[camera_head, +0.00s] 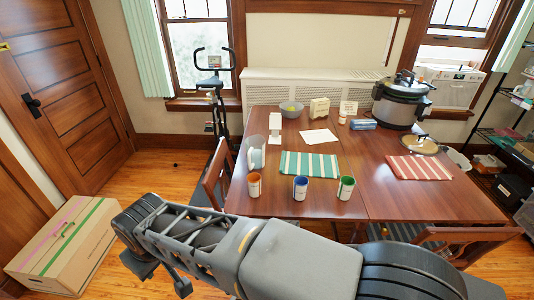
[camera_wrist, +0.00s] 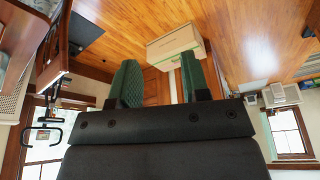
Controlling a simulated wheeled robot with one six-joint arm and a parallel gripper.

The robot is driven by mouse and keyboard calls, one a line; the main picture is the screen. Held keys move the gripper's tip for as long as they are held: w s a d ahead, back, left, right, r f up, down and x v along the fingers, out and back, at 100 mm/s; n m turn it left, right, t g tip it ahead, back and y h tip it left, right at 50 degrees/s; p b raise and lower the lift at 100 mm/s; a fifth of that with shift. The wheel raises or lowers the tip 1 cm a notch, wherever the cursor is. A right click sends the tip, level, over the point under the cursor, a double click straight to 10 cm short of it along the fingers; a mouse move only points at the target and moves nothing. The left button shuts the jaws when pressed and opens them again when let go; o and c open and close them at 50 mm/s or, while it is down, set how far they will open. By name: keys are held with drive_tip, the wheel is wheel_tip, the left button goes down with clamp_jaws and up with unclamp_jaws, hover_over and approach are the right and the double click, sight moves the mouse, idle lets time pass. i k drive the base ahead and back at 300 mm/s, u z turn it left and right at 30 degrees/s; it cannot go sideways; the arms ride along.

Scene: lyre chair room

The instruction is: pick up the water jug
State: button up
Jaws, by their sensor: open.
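A clear, pale vessel (camera_head: 257,153), which looks like the water jug, stands upright near the left edge of the wooden table (camera_head: 330,205) in the head view. In the wrist view my gripper (camera_wrist: 160,78) shows two green textured fingers, spread apart with nothing between them. In the head view my arm crosses the front of the table toward the lower left, so my gripper is apart from the jug. The jug cannot be made out in the wrist view.
Orange, blue and green cups (camera_head: 301,188) stand along the table's front. A chair (camera_head: 217,176) stands at the table's left. A cardboard box (camera_head: 66,246) sits on the floor.

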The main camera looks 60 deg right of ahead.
sight(254, 156)
drive_tip(key=z, duration=0.9)
drive_tip(key=i, duration=0.8)
drive_tip(key=z, duration=0.85)
